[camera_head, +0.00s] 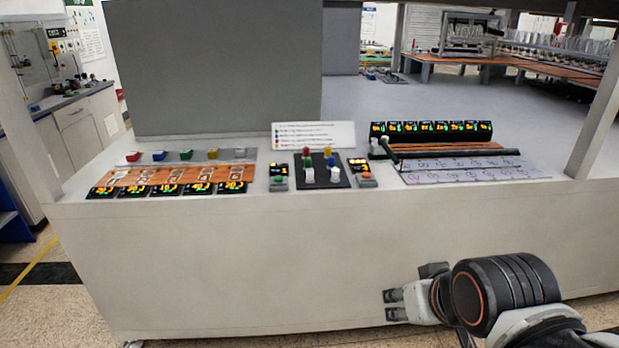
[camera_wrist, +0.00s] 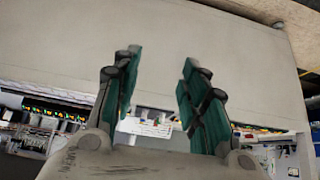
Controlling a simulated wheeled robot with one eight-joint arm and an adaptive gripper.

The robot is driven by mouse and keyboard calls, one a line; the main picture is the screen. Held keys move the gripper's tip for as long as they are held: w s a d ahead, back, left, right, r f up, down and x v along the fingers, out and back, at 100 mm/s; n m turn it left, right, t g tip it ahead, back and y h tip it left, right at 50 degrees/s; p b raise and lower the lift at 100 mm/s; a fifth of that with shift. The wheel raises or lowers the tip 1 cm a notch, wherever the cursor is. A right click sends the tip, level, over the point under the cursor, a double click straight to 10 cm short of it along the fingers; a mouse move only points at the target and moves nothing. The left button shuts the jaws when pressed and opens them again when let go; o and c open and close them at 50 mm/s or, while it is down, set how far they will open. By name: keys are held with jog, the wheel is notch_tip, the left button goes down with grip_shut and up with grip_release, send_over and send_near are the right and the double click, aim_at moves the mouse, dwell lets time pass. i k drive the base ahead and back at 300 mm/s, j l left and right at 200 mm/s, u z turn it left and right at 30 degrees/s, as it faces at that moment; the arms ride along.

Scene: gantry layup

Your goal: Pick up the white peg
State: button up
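On the bench top, a small black board (camera_head: 321,182) holds several short coloured pieces. Two of them are white: one white peg (camera_head: 308,174) at the front left and another white piece (camera_head: 335,173) at the front right. Red, yellow and blue pieces stand behind them; which white one is the task's peg I cannot tell. My gripper (camera_head: 393,305) is low in front of the bench's front panel, below the top and right of the board. In the wrist view my gripper (camera_wrist: 158,62) has its green-padded fingers apart with nothing between them. The pegs cannot be made out in the wrist view.
The pale bench (camera_head: 230,260) has a front edge between my gripper and the pegs. Small displays flank the board. A large grey panel (camera_head: 215,65) stands further back.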

aim_at(310, 173)
jog(key=i+j+z, duration=0.1)
jog(key=i+j, duration=0.15)
jog(key=i+j+z, duration=0.15)
jog(key=j, duration=0.25)
jog(key=i+j+z, duration=0.1)
jog(key=i+j, duration=0.2)
jog(key=i+j+z, duration=0.15)
jog(key=j, duration=0.3)
jog(key=i+j+z, duration=0.1)
jog(key=i+j, duration=0.15)
jog(key=j, duration=0.15)
